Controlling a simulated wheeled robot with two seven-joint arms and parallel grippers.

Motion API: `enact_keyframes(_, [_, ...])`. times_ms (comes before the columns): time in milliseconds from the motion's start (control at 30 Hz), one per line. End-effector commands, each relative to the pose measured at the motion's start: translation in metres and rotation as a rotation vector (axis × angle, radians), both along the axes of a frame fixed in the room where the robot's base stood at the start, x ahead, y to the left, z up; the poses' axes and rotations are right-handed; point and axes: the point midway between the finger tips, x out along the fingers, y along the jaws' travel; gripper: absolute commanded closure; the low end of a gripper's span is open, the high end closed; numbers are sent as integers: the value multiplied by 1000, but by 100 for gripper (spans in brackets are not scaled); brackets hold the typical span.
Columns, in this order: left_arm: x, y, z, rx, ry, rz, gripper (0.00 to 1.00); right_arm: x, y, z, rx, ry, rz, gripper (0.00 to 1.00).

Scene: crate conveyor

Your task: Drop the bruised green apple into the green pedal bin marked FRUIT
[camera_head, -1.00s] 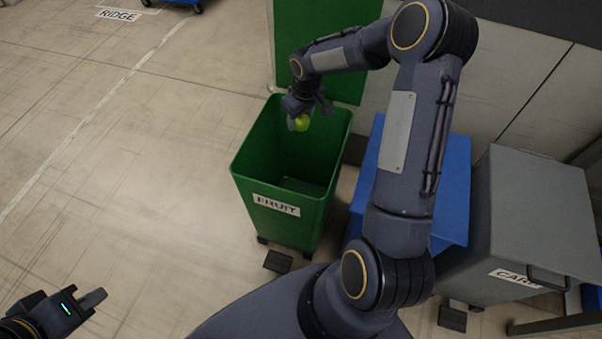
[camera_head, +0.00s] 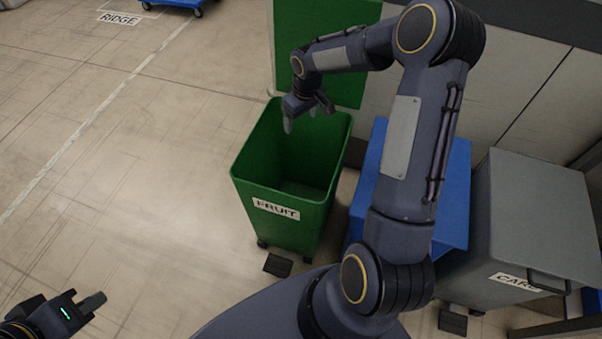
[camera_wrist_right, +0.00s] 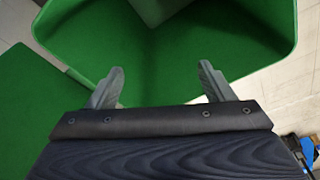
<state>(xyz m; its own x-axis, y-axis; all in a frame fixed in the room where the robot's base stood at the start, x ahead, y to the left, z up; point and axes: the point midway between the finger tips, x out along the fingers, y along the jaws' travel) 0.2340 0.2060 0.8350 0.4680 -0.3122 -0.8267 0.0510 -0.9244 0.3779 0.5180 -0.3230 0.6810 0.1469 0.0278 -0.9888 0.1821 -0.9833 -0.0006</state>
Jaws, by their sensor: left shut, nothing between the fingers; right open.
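The green pedal bin marked FRUIT (camera_head: 278,212) stands open on the floor with its lid (camera_head: 340,75) raised behind it. My right gripper (camera_head: 306,112) is above the far part of the bin's mouth, pointing down. Its fingers are spread and empty. In the right wrist view the open fingers (camera_wrist_right: 160,88) have the green bin wall and interior (camera_wrist_right: 210,45) below them. The apple is not visible in either view now; the near wall and the gripper hide part of the bin's bottom. My left gripper (camera_head: 92,302) is shut and empty at the lower left, over the floor.
A blue bin (camera_head: 455,190) stands right of the green one, partly behind my right arm. A grey bin marked CARD (camera_head: 535,215) is further right. Black pedals (camera_head: 278,264) stick out in front. A blue trolley (camera_head: 180,4) is at the top left. The left floor is clear.

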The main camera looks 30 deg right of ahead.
Motion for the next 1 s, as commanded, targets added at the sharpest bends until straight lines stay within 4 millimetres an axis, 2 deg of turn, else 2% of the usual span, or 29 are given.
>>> enact_keyframes(33, [0,0,4,0,0,0,100,-1,-1,13,-1,-4,1,25])
enact_keyframes(100, [0,0,6,0,0,0,100,-3,-1,25,-1,-3,0,25])
enact_keyframes(300, [0,0,9,0,0,0,100,-7,-1,50,-1,-2,1,25])
enact_keyframes(867, [0,0,10,0,0,0,100,-8,-1,55,0,-1,0,25])
enact_keyframes(967, [0,0,10,0,0,0,100,-15,1,65,2,-10,-6,25])
enact_keyframes(1000, [0,0,10,0,0,0,100,-21,2,74,3,-19,-13,25])
